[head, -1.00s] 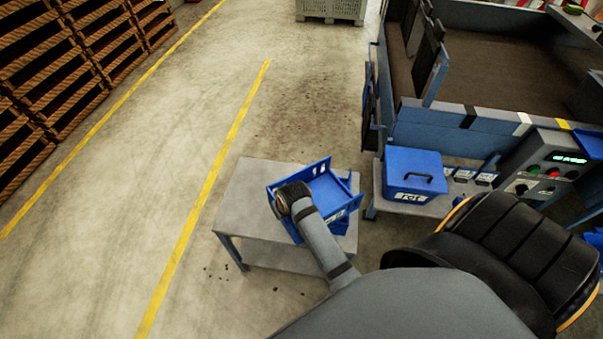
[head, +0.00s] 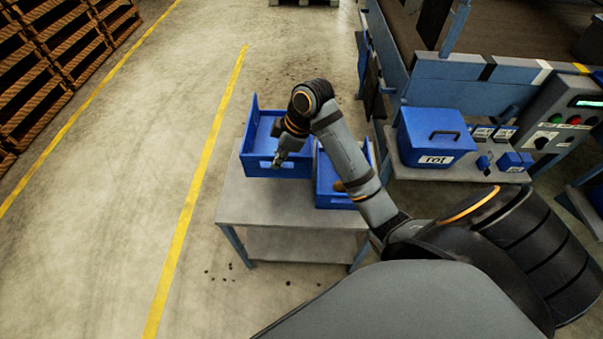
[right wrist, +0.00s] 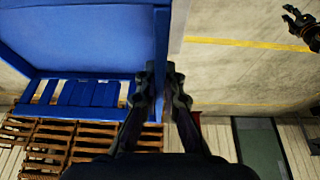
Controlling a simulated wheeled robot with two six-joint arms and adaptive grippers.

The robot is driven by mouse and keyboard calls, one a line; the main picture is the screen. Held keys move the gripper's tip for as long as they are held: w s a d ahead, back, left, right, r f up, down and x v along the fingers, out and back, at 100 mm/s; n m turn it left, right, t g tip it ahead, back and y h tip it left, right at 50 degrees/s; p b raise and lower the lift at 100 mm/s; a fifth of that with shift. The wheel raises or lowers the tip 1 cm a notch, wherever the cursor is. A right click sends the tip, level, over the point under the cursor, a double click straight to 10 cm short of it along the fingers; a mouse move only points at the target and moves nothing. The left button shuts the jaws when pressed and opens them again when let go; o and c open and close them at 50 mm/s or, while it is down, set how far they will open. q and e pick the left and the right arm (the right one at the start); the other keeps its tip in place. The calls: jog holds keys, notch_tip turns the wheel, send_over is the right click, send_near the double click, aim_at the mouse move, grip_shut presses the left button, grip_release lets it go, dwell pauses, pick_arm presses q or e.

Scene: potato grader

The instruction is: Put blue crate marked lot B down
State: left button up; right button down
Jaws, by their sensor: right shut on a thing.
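A blue crate (head: 247,140) is at the left end of the grey table (head: 290,212), roughly level. My right gripper (head: 280,160) is shut on its wall; the right wrist view shows the fingers (right wrist: 159,82) on either side of the blue wall (right wrist: 160,40). I cannot read a lot mark on this crate, and I cannot tell whether its bottom touches the table. Part of it is hidden by my gripper. In the right wrist view a dark gripper, apparently my left one (right wrist: 298,22), shows at the upper right, too small to judge.
A second blue crate (head: 335,202) stands on the table just right, partly behind my right arm. A lidded blue box (head: 432,135) and a control panel (head: 560,130) are further right. Wooden pallets (head: 65,60) stand far left. The table's front strip is bare.

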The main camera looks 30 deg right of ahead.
aim_at(295, 177)
jog(key=shift+s, duration=0.1)
notch_tip(295, 177, down, 18)
jog(key=shift+r+b, duration=0.1)
jog(key=shift+b, duration=0.35)
jog(key=c, duration=1.5)
grip_release()
jog(key=p+v, duration=0.1)
jog(key=v, duration=1.1)
